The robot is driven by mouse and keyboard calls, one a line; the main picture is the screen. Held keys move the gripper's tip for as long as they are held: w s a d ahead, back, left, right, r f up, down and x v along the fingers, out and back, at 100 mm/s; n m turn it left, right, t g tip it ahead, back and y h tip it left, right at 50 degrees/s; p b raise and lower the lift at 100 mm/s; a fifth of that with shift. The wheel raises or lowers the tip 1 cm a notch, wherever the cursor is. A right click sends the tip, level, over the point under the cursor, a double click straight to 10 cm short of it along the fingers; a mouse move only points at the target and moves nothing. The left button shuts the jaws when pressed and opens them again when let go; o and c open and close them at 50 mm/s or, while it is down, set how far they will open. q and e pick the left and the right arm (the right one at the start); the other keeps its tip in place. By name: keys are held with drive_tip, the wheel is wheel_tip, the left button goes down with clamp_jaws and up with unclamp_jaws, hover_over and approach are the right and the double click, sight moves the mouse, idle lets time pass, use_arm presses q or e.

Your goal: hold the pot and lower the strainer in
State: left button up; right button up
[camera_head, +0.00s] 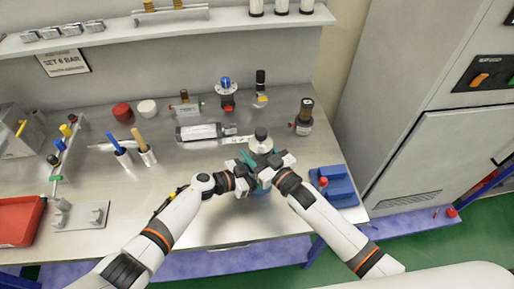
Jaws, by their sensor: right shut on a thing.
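My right gripper (266,161) is shut at the middle front of the bench, on what looks like the teal strainer (248,158). A blue-teal rounded piece, apparently the pot (261,190), shows just below the grippers; most of it is hidden by them. My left gripper (243,180) is close beside the right one, at the pot's left side. Its fingertips are hidden, so I cannot tell whether it is open or shut. How far the strainer sits inside the pot is hidden.
A white part with a black knob (261,140) stands just behind the grippers. A grey cylinder (198,132) lies behind left. A blue block (334,186) is at right, a dark-topped fitting (303,117) behind it. A red tray (20,220) is far left.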

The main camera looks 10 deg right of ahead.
drive_tip(key=shift+f, duration=1.05)
drive_tip(key=o, duration=1.1)
drive_tip(key=shift+s+f, duration=0.1)
drive_tip(key=shift+s, duration=0.05)
drive_tip(key=shift+r+v, duration=0.15)
drive_tip(key=shift+v, duration=2.8)
drive_tip(key=shift+r+v, duration=0.1)
drive_tip(key=shift+v, duration=2.85)
drive_tip(key=shift+d, duration=0.15)
